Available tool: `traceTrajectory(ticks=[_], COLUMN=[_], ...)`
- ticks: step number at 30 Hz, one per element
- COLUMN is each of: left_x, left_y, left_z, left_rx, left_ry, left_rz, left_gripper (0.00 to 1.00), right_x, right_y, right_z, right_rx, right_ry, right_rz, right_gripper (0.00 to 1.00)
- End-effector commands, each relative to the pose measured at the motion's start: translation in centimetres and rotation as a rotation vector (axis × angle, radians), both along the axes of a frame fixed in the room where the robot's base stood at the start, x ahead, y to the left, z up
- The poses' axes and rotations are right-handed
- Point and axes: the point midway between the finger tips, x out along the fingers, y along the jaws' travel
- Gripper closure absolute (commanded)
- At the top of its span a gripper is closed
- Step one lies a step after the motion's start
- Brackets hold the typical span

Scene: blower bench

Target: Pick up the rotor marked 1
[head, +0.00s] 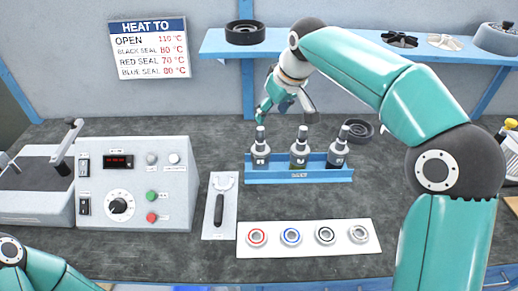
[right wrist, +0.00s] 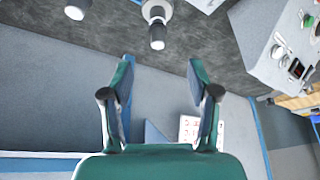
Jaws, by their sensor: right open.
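A black finned rotor (head: 400,40) and a white finned rotor (head: 444,42) lie on the blue shelf at the upper right. I cannot read a number on either. My right gripper (head: 285,106) is open and empty, pointing down over the bench just behind the blue bottle rack, left of and below the rotors. Its two spread fingers also show in the right wrist view (right wrist: 160,80), with nothing between them. No rotor can be made out in the right wrist view. My left gripper is out of view; only part of my left arm shows at the lower left.
The blue shelf (head: 340,45) also holds a black ring (head: 245,32) and a grey round housing (head: 497,38). A blue rack (head: 300,175) holds three dark bottles, with a black round part (head: 358,130) behind. A control box (head: 135,185) and a white card of rings (head: 308,247) occupy the front.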

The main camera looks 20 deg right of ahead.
Motion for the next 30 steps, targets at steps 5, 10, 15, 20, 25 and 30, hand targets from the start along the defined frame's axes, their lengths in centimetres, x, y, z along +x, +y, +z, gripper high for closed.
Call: traceTrajectory(ticks=[5, 10, 15, 20, 25, 30], left_x=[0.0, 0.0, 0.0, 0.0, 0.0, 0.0], left_y=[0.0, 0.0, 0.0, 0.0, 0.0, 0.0], left_z=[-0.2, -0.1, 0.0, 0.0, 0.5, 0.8], left_rx=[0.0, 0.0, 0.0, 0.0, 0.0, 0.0], left_ry=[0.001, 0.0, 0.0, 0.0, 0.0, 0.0], left_rz=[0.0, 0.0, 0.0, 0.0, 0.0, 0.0], left_gripper=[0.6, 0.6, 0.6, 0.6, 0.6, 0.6], right_x=[1.4, 2.7, 3.6, 3.8, 4.5, 5.3], right_y=[0.3, 0.7, 1.0, 1.0, 1.0, 1.3], right_z=[-3.8, -6.9, -8.6, -9.3, -11.3, -13.3], right_rx=[0.0, -0.001, 0.0, 0.0, -0.001, -0.001], right_ry=[0.007, 0.006, 0.004, 0.004, 0.006, 0.004], right_rz=[-0.001, -0.003, -0.002, -0.002, -0.002, -0.001], right_gripper=[0.4, 0.4, 0.4, 0.4, 0.4, 0.4])
